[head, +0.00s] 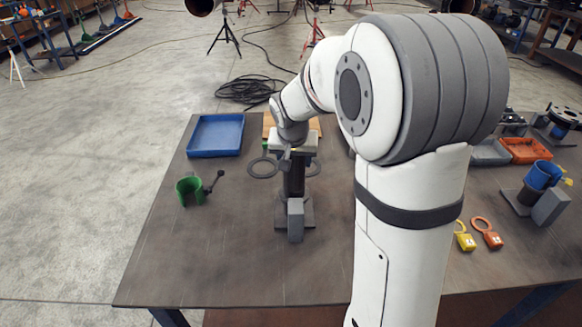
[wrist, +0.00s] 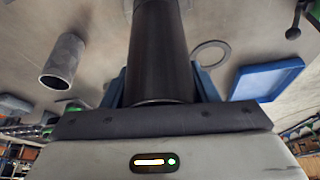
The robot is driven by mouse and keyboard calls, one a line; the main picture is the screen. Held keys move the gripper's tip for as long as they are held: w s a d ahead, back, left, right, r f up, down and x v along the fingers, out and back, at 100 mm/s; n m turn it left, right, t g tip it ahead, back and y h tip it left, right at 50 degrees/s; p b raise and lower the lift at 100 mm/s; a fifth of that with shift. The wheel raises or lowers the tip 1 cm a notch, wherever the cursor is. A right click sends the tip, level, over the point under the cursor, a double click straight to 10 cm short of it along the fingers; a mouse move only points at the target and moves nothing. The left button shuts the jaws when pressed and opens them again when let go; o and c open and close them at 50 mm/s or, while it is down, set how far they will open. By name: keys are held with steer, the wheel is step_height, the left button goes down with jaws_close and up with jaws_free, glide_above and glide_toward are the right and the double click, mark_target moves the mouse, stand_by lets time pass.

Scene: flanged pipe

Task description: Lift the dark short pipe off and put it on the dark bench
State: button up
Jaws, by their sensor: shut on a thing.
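My gripper (head: 290,158) is shut on the dark short pipe (head: 293,182), with its blue-grey fingers on either side of it. In the wrist view the pipe (wrist: 160,50) fills the middle, running up out of the picture from between the fingers. In the head view it is upright, directly over a grey base plate (head: 308,214) with a grey block (head: 295,222) at the front. Whether the pipe touches the base cannot be told. The dark bench (head: 240,265) spreads below and around. My arm covers part of it.
Dark rings (head: 263,168) lie beside the pipe. A grey pipe (wrist: 62,60) shows in the wrist view. The front-left bench is clear.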

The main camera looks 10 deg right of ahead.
steer(key=shift+r, duration=0.15)
step_height(320, 180, up, 10)
steer(key=shift+f+b, duration=0.1)
steer(key=shift+b, duration=0.2)
stand_by(0.4)
step_height(320, 180, up, 5)
steer(key=p, duration=0.3)
stand_by(0.4)
